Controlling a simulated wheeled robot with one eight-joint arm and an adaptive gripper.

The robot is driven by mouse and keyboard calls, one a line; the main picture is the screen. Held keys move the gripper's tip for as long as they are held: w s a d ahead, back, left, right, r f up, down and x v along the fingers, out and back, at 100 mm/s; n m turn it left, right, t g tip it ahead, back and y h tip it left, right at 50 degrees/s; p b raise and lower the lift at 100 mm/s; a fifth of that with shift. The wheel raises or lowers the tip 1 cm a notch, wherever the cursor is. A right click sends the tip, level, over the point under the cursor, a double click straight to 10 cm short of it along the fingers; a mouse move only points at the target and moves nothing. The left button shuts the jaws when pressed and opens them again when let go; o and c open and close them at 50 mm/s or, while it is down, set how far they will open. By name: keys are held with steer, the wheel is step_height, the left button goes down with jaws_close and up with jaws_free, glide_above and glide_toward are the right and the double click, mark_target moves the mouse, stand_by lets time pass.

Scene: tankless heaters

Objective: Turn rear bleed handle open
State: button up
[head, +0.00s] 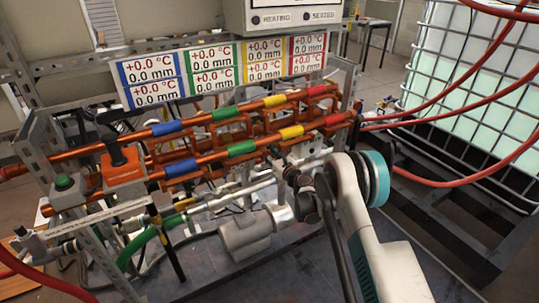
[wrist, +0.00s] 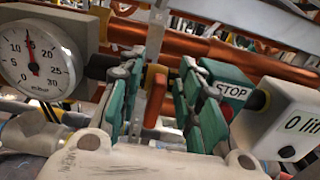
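In the wrist view, an orange handle (wrist: 155,92) stands upright between the two teal-padded fingers of my gripper (wrist: 157,72). The fingers are apart, with visible gaps on both sides of the handle. I cannot tell whether this is the rear bleed handle. Its lower end is hidden behind my gripper's body.
Copper pipes (head: 240,120) run across the rack. Red hoses (head: 470,112) and a caged tank (head: 480,75) lie right.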

steer(key=shift+c, duration=0.6)
jaws_close()
steer(key=shift+a+n, duration=0.1)
steer(key=shift+n, duration=0.2)
steer(key=f+n, duration=0.1)
steer(key=n, duration=0.4)
steer(key=s+a+n, duration=0.1)
steer(key=n, duration=0.5)
steer(key=a+f+n, duration=0.1)
steer(key=n, duration=0.4)
steer(key=shift+s+f+n, duration=0.3)
steer(key=shift+f, duration=0.05)
